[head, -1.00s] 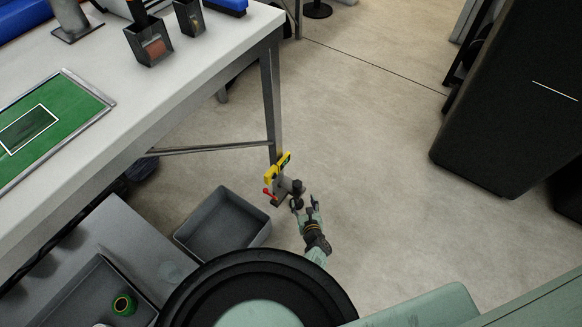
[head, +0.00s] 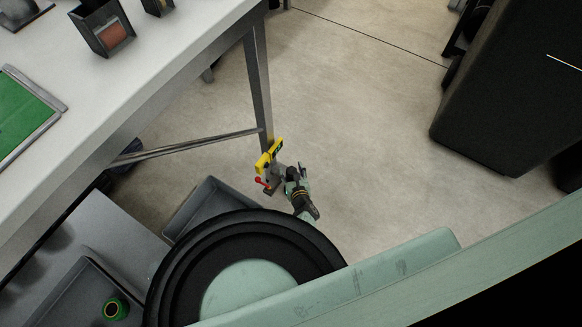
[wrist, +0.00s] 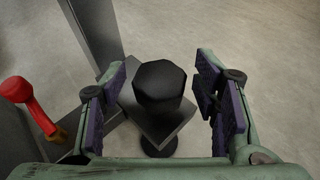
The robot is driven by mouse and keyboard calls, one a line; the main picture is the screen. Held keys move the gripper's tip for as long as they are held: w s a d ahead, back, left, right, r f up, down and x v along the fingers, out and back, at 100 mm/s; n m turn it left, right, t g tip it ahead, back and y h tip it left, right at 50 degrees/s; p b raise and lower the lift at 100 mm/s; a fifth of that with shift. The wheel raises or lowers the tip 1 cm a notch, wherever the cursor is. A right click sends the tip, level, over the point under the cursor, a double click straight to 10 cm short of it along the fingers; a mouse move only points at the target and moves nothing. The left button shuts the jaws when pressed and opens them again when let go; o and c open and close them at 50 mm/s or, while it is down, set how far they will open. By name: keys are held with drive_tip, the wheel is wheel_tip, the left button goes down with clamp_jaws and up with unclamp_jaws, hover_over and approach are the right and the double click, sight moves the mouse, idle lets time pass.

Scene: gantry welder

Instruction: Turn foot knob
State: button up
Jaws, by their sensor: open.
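The foot knob (wrist: 160,92) is a black faceted knob on a grey block at the base of the table leg. In the wrist view it stands between the two open fingers of my gripper (wrist: 163,100), with space on both sides. No finger visibly touches it. In the head view my gripper (head: 294,174) is beside the foot of the leg, and the knob is mostly hidden behind it. A red-handled lever (wrist: 30,105) stands to the left of the knob. It also shows in the head view (head: 262,182).
A yellow bracket (head: 269,157) is on the table leg (head: 259,90) just above the foot. A grey bin (head: 200,207) stands to the left on the floor. The floor to the right is clear up to a dark cabinet (head: 505,90).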

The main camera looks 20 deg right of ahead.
drive_tip(key=shift+c, duration=0.4)
drive_tip(key=shift+w, duration=0.1)
drive_tip(key=c, duration=1.1)
